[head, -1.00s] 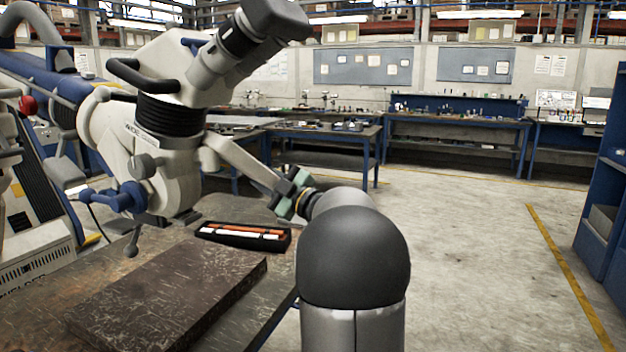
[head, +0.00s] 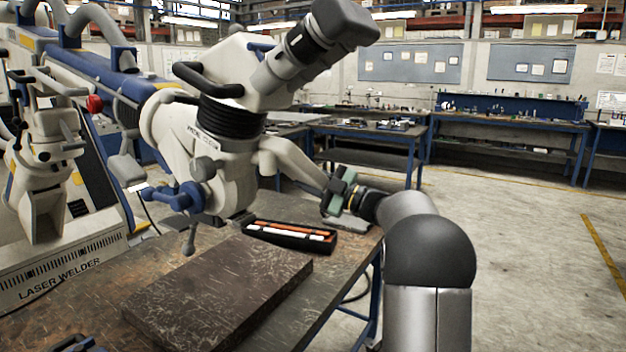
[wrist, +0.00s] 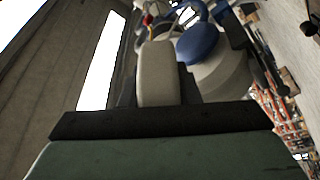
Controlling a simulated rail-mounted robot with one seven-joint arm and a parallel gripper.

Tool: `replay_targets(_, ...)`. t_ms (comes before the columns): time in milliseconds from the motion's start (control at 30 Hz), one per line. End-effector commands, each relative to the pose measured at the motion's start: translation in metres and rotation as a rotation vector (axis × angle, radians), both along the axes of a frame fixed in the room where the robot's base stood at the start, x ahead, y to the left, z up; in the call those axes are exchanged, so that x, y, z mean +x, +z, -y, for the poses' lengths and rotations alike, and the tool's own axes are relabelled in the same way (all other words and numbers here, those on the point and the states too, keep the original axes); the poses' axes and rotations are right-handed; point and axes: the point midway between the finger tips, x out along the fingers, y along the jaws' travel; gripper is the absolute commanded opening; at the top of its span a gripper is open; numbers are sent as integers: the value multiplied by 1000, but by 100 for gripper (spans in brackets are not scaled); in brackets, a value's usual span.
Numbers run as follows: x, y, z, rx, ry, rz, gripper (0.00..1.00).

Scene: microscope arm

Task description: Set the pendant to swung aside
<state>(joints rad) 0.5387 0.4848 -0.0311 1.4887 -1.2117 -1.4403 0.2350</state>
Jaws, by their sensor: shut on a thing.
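The pendant is a white microscope head (head: 222,150) with a dark eyepiece (head: 325,45), hanging from a blue boom (head: 85,62) above a workbench. A pale bar (head: 285,160) slopes from its lower right side down to my gripper (head: 337,192). My gripper is shut on the end of this bar, right of the head and above the bench's right edge. In the wrist view the pale bar (wrist: 157,75) stands upright beyond the dark edge of my gripper, with blue and white parts of the head behind. The exact contact is hidden.
A dark slab (head: 215,290) lies on the workbench (head: 60,320) below the head. A black tray (head: 290,237) of orange and white sticks lies under the bar. A laser welder (head: 60,262) stands at left. The floor (head: 530,235) at right is clear.

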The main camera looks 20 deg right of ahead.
Motion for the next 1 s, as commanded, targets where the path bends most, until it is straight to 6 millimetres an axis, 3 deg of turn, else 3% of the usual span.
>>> replay_targets(67, 0, 1, -1, 1, -1, 2, 0)
replay_targets(100, 0, 1, -1, 1, -1, 2, 35)
replay_targets(167, 0, 1, -1, 1, -1, 2, 51)
replay_targets(567, -5, -2, 5, 0, -2, 1, 51)
replay_targets(767, -31, -13, 29, 0, -5, 0, 51)
replay_targets(1000, -74, -28, 69, 0, -6, 1, 51)
